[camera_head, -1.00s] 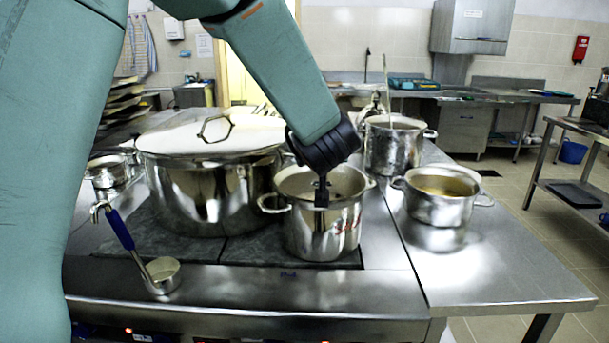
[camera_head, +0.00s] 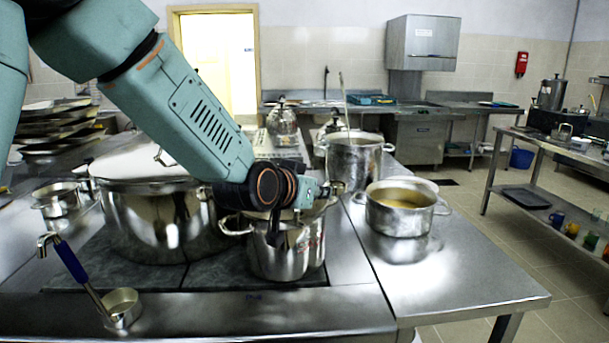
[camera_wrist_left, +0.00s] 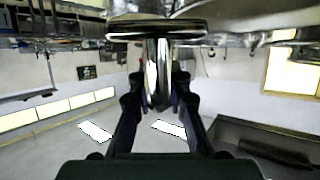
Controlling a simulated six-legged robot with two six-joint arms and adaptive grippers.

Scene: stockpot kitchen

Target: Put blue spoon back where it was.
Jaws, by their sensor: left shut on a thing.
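The blue-handled spoon (camera_head: 70,262), a metal ladle with a small round bowl, rests on the steel front ledge of the stove at the left in the head view. Its handle leans up to the left and ends in a hook. My left gripper (camera_head: 279,232) is over the small steel pot, well right of this ladle; my arm's wrist hides part of it. In the left wrist view the jaws (camera_wrist_left: 160,95) are shut on a shiny metal piece (camera_wrist_left: 157,65) below a dark-edged bar. I cannot tell what this piece belongs to. My right gripper is not seen.
The small pot (camera_head: 290,257) stands beside the large lidded stockpot (camera_head: 165,225). A wide pot (camera_head: 400,222) and a tall pot (camera_head: 354,168) with a long utensil stand to the right. The right front of the steel counter (camera_head: 465,285) is clear.

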